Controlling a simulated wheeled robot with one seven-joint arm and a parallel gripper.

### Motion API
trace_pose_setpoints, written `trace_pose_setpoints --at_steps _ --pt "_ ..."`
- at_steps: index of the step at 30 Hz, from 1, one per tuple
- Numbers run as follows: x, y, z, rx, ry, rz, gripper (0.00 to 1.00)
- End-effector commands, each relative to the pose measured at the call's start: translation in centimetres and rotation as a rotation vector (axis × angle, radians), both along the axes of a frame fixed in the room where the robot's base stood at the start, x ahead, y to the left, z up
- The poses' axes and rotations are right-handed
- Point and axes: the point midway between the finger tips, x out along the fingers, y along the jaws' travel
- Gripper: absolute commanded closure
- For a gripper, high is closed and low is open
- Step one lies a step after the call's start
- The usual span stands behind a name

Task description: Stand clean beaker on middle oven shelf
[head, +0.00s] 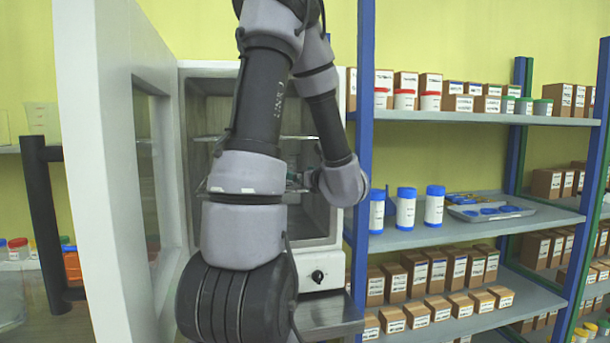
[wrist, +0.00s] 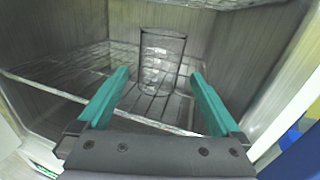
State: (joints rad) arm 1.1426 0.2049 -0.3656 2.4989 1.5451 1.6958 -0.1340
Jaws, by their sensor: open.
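The clear glass beaker (wrist: 162,52) stands upright on a wire oven shelf (wrist: 60,92) in the wrist view, near the back wall. Another wire rack shows above it at the top edge. My gripper (wrist: 160,74) is open, its two teal fingers pointing at the beaker with a gap on each side; it holds nothing. In the head view, the oven (head: 325,215) has its white door (head: 88,120) swung open to the left. My arm reaches into the chamber and hides the beaker and most of the gripper there.
A blue-posted shelf rack (head: 358,130) stands close on the oven's right, with boxes, white bottles (head: 405,208) and a grey tray (head: 490,212). The oven's side walls and the open door bound my arm.

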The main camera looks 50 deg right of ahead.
Motion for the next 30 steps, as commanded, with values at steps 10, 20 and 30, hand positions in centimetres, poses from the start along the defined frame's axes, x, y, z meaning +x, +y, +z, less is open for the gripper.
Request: trace_pose_setpoints --at_steps 10,20,30 --pt "-3.4 1.6 0.0 0.000 0.000 0.000 0.00" --pt "-3.4 1.7 0.0 0.001 0.000 0.001 0.00" --pt "-3.3 1.6 0.0 0.001 0.000 0.002 0.00"
